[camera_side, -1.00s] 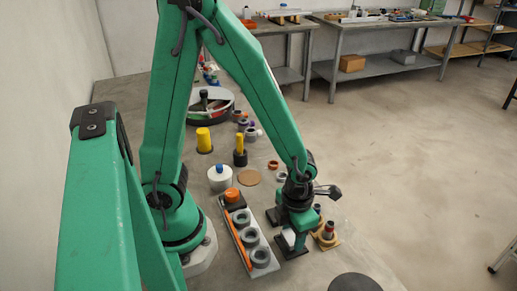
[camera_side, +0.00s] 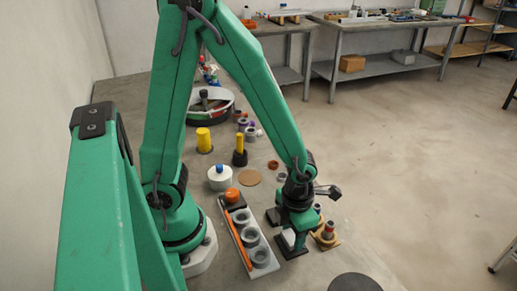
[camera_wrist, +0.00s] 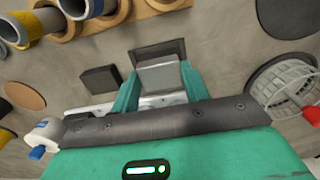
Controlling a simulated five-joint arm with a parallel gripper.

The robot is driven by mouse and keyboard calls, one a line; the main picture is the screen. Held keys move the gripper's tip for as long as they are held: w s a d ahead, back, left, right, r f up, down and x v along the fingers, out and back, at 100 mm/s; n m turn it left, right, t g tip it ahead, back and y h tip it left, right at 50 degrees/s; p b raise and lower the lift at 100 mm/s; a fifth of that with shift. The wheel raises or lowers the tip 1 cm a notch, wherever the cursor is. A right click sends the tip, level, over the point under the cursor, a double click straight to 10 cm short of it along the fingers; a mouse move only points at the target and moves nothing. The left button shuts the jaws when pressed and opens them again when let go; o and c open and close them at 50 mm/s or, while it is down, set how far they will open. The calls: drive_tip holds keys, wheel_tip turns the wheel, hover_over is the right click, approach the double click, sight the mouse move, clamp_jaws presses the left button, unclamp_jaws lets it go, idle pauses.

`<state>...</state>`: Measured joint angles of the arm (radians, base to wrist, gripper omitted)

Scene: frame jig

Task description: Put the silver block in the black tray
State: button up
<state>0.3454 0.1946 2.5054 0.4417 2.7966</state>
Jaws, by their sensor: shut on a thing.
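In the wrist view the block sits between the fingertips. In the side view it is small and partly covered by the fingers. The black tray (camera_wrist: 160,48) seems to be the dark square just beyond the block in the wrist view; it also shows under the gripper in the side view (camera_side: 297,254). The block overlaps the tray in the wrist view. I cannot tell whether they touch.
Another dark flat piece (camera_wrist: 100,79) lies beside the fingers. A pale rack with grey rings (camera_side: 248,240) stands left of the gripper, and pegs on tan bases (camera_side: 326,238) stand close on its right. A white jar with a blue cap (camera_side: 220,178) is behind.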

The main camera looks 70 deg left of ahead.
drive_tip(key=shift+f, duration=0.6)
idle(0.4)
drive_tip(key=o, duration=1.4)
drive_tip(key=shift+r, duration=0.15)
drive_tip(key=shift+r, duration=0.6)
drive_tip(key=shift+r, duration=0.1)
drive_tip(key=shift+r, duration=3.4)
